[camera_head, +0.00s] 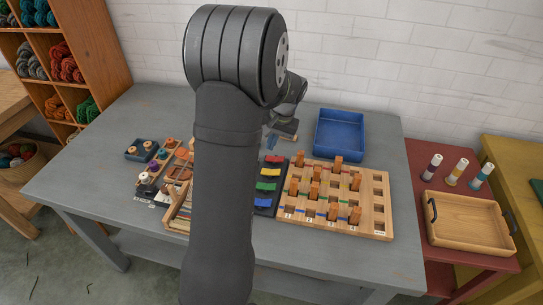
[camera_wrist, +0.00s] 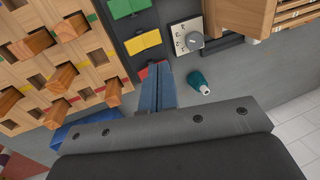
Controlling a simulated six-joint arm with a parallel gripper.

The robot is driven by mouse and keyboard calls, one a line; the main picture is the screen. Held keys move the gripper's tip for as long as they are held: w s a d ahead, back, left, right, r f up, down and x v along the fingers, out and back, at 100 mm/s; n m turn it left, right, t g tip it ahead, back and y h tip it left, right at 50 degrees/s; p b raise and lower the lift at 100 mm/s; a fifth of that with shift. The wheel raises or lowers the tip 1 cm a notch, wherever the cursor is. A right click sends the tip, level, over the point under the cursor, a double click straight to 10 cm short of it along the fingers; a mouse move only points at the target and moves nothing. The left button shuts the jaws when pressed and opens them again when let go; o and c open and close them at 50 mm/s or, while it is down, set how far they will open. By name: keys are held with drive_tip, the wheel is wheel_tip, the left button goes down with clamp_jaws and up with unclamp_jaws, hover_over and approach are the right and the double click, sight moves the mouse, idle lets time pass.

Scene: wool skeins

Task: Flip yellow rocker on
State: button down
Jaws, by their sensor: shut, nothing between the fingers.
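The yellow rocker (camera_wrist: 143,42) sits on a dark panel, between the green rocker (camera_wrist: 125,8) and the red rocker (camera_wrist: 146,72). In the head view the yellow rocker (camera_head: 270,171) shows just right of my arm, second from the far end. A crease crosses its middle; which side is pressed I cannot tell. My gripper (camera_wrist: 155,66) has blue fingers, shut and empty. In the wrist view the fingertips overlap the edge of the red rocker, beyond the yellow one; whether they touch anything is unclear. The gripper also shows in the head view (camera_head: 272,141), past the panel's far end.
A wooden board with upright pegs (camera_head: 380,208) stands right beside the panel. A blue tray (camera_head: 340,148) lies at the back right. A white dial plate (camera_wrist: 189,37) and a small teal item (camera_wrist: 198,80) lie on the panel's other side. My arm hides part of the table.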

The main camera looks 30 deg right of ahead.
wheel_tip(320, 180, up, 4)
drive_tip(key=shift+f, duration=0.15)
idle(0.3)
wheel_tip(320, 180, down, 9)
drive_tip(key=shift+r, duration=0.1)
drive_tip(key=shift+f, duration=0.35)
drive_tip(key=v, duration=0.6)
drive_tip(key=shift+s+d+t+y, duration=0.25)
drive_tip(key=shift+t+y, duration=0.05)
